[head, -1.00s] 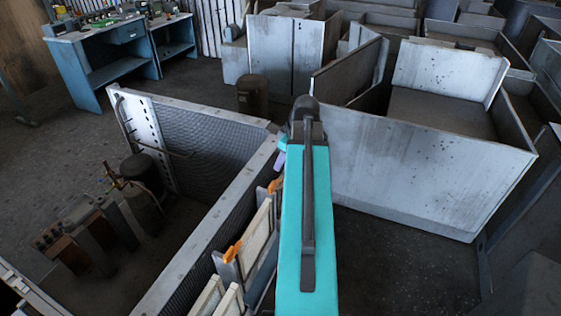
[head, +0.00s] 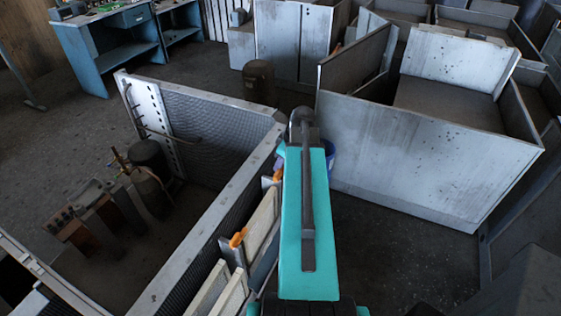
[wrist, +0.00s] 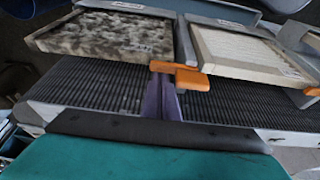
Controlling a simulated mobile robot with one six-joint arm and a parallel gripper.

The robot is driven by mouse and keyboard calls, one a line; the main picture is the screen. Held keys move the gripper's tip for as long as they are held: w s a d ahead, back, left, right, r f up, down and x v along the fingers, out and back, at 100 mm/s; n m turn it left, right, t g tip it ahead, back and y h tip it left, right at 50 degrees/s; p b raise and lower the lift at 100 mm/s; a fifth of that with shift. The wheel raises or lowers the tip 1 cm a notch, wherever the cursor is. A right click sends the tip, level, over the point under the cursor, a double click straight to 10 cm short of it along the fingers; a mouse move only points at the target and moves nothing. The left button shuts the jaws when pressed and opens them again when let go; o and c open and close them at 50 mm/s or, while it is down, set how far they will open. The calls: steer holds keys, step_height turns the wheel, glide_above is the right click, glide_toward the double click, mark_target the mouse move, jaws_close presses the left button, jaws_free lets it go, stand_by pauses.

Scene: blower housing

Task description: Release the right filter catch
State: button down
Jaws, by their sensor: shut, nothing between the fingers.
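An orange catch (wrist: 180,72) lies in the middle of the wrist view, between a dirty, dark-stained filter (wrist: 105,33) and a cleaner pale filter (wrist: 240,50). My gripper (wrist: 163,97), with purple fingers, is shut and empty. Its tips are right at this catch and overlap it in the picture; whether they touch cannot be told. A second orange catch shows at the right edge (wrist: 312,91). In the head view the catches are a far one (head: 277,176) and a near one (head: 238,238) along the housing wall (head: 205,235). My teal arm hides most of the gripper there.
Open grey metal housings (head: 430,160) stand close on the right of my arm. A blue bucket (head: 330,158) shows just behind it. A brown canister (head: 258,80) and a blue workbench (head: 105,45) stand farther back.

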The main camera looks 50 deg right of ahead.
steer(key=shift+f, duration=0.15)
stand_by(0.5)
